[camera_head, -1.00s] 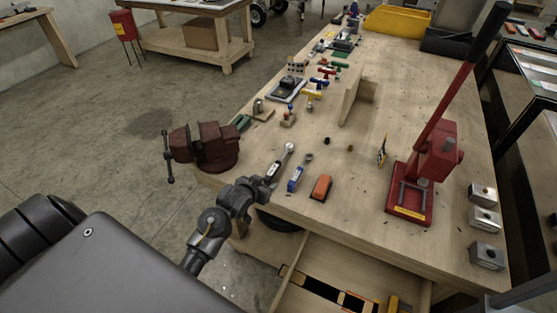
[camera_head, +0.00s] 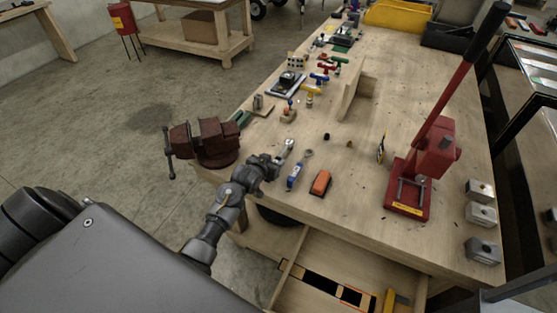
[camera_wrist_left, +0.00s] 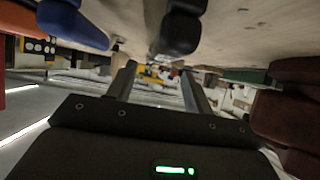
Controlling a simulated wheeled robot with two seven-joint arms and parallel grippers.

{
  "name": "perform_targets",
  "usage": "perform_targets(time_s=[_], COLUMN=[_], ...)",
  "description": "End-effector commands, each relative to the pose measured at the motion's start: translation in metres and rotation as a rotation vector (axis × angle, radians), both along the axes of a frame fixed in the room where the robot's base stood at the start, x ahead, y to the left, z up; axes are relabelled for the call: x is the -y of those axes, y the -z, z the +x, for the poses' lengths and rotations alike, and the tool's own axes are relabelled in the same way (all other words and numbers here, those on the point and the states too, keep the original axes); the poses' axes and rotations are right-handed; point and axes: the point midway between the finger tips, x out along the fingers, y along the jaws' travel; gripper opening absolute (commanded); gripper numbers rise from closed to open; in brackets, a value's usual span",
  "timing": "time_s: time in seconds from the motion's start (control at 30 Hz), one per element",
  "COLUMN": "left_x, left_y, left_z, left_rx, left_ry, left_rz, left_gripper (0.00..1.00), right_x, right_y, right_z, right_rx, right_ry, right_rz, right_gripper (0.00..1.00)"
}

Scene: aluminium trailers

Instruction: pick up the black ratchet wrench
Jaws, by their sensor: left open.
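The black ratchet wrench lies on the workbench (camera_head: 370,225) near its left edge. In the head view its silver head (camera_head: 288,145) shows just past my left gripper (camera_head: 277,161), which hides most of the handle. In the left wrist view, where the bench top is at the top of the picture, the dark handle (camera_wrist_left: 180,30) shows ahead, roughly in line with the gap between my open left fingers (camera_wrist_left: 158,78). The fingers look empty, and I cannot tell whether they touch the handle. My right gripper is not in view.
A blue-handled wrench (camera_head: 295,177) and an orange block (camera_head: 320,183) lie close to the right. A red vise (camera_head: 205,146) stands at the bench's left edge. A red lever press (camera_head: 420,170) stands further right. An open drawer (camera_head: 350,262) juts out below the front edge.

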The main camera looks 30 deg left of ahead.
Motion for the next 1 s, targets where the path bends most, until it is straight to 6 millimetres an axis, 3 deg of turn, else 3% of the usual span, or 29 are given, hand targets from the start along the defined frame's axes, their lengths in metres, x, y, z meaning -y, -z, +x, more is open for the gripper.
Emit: perform_targets(time_s=[0.5, 0.87, 1.0], left_x=[-0.001, -0.002, -0.001], left_y=[0.026, 0.03, 0.03], left_z=[0.039, 0.043, 0.043], left_rx=[-0.001, 0.0, 0.0], left_ry=[0.0, 0.0, 0.0], left_rz=[-0.001, 0.0, 0.0], left_gripper=[0.51, 0.51, 0.33], right_x=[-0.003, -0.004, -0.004], right_y=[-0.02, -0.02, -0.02], right_z=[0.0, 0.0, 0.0], right_rx=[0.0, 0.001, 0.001], right_ry=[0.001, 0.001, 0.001], right_rz=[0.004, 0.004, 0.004], right_gripper=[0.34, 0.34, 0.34])
